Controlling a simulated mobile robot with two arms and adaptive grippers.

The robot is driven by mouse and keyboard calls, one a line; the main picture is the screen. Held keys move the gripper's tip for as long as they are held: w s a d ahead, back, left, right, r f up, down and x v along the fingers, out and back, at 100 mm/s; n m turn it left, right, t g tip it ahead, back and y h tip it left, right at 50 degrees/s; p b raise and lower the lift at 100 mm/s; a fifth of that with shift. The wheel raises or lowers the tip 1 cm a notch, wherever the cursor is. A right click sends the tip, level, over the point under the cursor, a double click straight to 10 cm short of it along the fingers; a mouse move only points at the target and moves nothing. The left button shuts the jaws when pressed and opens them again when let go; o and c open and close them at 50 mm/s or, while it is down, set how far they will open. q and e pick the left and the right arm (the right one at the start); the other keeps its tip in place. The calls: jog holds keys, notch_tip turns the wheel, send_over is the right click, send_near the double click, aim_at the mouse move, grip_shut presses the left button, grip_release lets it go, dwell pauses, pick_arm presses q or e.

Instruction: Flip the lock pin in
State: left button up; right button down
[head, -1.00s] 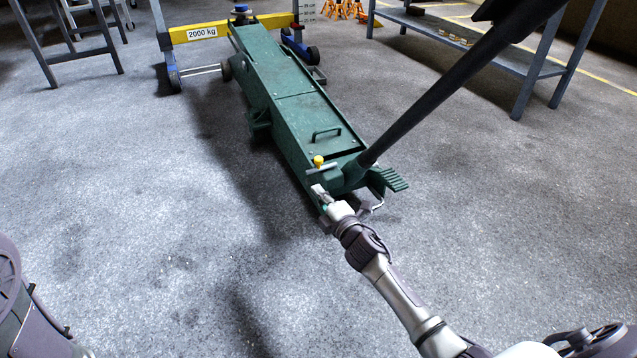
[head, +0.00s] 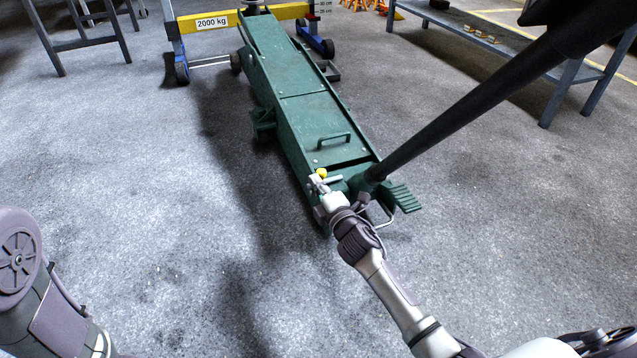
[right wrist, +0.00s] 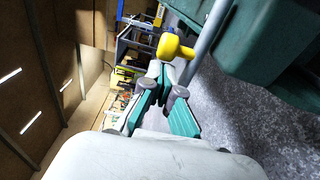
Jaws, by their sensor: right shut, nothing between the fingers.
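The green trolley jack (head: 310,110) stands on the floor and runs away from me. At its near end is a small pin with a yellow knob (head: 321,173), which I take to be the lock pin. My right gripper (head: 317,186) is at the knob, on its near left side. In the right wrist view the yellow knob (right wrist: 173,46) shows just beyond the fingertips (right wrist: 165,80), which are closed together with nothing between them. I cannot tell whether they touch the knob. The pin's lower part is hidden. My left gripper is out of view.
The jack's long black handle (head: 470,110) rises to the upper right, close to my right gripper. A green foot pedal (head: 400,197) sticks out below it. A workbench (head: 500,45) stands right.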

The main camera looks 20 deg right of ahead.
aim_at(332, 180)
jog(key=d+p, duration=0.1)
jog(key=d, duration=0.2)
jog(key=shift+d+r, duration=0.1)
jog(key=shift+d, duration=0.2)
jog(key=shift+w+d, duration=0.1)
jog(key=shift+d, duration=0.15)
